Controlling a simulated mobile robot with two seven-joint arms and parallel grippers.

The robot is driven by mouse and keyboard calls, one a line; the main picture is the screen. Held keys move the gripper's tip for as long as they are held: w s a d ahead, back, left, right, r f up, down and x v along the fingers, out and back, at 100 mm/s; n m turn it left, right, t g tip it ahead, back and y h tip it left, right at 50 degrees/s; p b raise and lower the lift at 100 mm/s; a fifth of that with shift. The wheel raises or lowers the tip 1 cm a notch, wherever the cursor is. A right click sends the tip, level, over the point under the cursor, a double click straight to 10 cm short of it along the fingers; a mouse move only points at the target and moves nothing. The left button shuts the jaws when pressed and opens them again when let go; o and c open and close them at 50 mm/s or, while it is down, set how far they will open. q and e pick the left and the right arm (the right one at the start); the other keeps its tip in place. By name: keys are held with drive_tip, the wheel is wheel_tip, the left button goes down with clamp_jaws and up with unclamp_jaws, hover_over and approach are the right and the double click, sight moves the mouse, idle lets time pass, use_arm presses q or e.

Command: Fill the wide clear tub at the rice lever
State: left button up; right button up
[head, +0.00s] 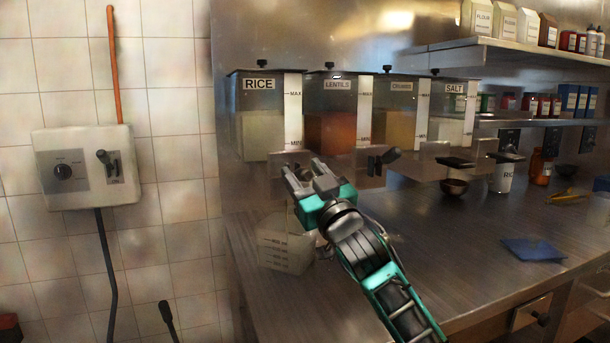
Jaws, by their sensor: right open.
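The rice dispenser (262,118) hangs on the steel wall at the left end of a row and holds pale grains. Its lever is hidden behind my right gripper. My right gripper (306,174) is open in front of the rice dispenser's outlet, its fingers pointing up and left. I cannot tell whether it touches the lever. The wide clear tub (283,250) stands on the counter below the outlet, partly behind my right gripper. Faint measure marks show on its side; I cannot tell its fill. My left gripper is not in view.
A switch box (88,166) is on the left wall.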

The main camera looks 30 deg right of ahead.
clamp_jaws()
idle(0.4)
